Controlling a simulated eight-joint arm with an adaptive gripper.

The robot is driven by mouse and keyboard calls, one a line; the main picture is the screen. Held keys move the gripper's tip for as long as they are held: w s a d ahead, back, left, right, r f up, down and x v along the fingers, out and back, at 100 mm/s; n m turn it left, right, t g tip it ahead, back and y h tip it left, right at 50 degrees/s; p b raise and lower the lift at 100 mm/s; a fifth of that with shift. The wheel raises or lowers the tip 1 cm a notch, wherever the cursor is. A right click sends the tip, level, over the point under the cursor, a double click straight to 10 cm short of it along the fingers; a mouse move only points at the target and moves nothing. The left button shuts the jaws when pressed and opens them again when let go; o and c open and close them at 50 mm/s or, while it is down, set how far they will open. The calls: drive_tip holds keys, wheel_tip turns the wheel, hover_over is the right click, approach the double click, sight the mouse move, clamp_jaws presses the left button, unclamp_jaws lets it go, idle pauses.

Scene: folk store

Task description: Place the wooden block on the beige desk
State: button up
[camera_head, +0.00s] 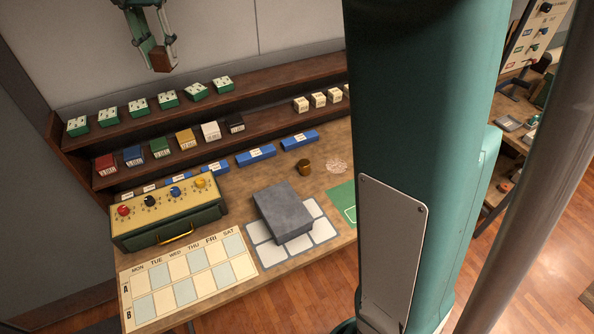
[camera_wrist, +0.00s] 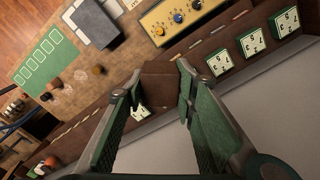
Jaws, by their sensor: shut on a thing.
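My gripper (camera_head: 155,42) hangs high at the top left of the head view, in front of the pale wall and above the shelves. It is shut on a reddish-brown wooden block (camera_head: 161,60). In the wrist view the block (camera_wrist: 160,82) sits between the two fingertips (camera_wrist: 154,86), and part of it is hidden by them. The beige-brown desk (camera_head: 320,182) lies below and nearer the camera, apart from the block. In the wrist view the desk (camera_wrist: 122,62) is at the upper left.
Brown shelves (camera_head: 260,118) with small boxes stand along the desk's back. A yellow dial box (camera_head: 160,208), a grey block (camera_head: 285,212), a calendar sheet (camera_head: 185,280) and a brown cup (camera_head: 305,168) occupy the desk. Some bare surface shows around the cup.

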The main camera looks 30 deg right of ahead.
drive_tip(key=s+a+f+n+b, duration=0.2)
drive_tip(key=s+a+n, duration=0.5)
drive_tip(key=s+a, duration=1.7)
wheel_tip(320, 180, down, 42)
drive_tip(key=d, duration=0.1)
drive_tip(key=shift+s, duration=0.45)
drive_tip(key=shift+d, duration=0.15)
drive_tip(key=shift+f, duration=2.8)
drive_tip(key=shift+f, duration=0.15)
drive_tip(key=shift+f, duration=1.95)
drive_tip(key=shift+f, duration=0.15)
